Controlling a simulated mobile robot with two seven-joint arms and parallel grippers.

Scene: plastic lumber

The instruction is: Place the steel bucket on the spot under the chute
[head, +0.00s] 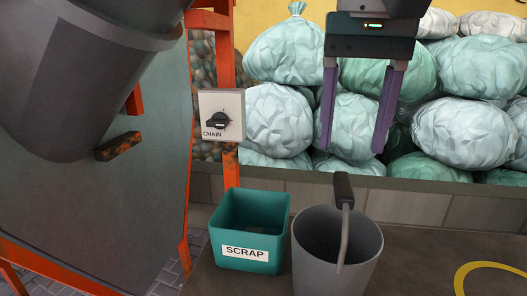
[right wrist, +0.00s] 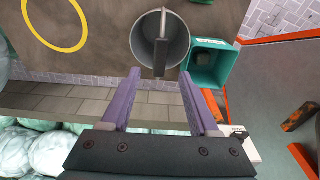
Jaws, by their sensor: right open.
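The grey steel bucket (head: 325,262) stands upright on the dark worktop, empty as far as I see, with its handle raised and a black grip (head: 343,187) on top. It also shows in the right wrist view (right wrist: 176,45). My right gripper (head: 352,150) is open and empty. Its purple fingers point down, above the bucket and apart from the handle. In the right wrist view the handle grip (right wrist: 159,59) lies beyond the fingertips, roughly between them. A yellow ring (head: 480,265) is marked on the worktop right of the bucket. I cannot make out a chute. My left gripper is not in view.
A teal SCRAP bin (head: 243,262) stands close left of the bucket. An orange frame (head: 231,165) carries a CHAIN switch box (head: 222,114). A grey sloped panel with a rusty block (head: 118,147) is at left. Stacked bags (head: 280,120) lie behind a low wall. The worktop between bucket and ring looks clear.

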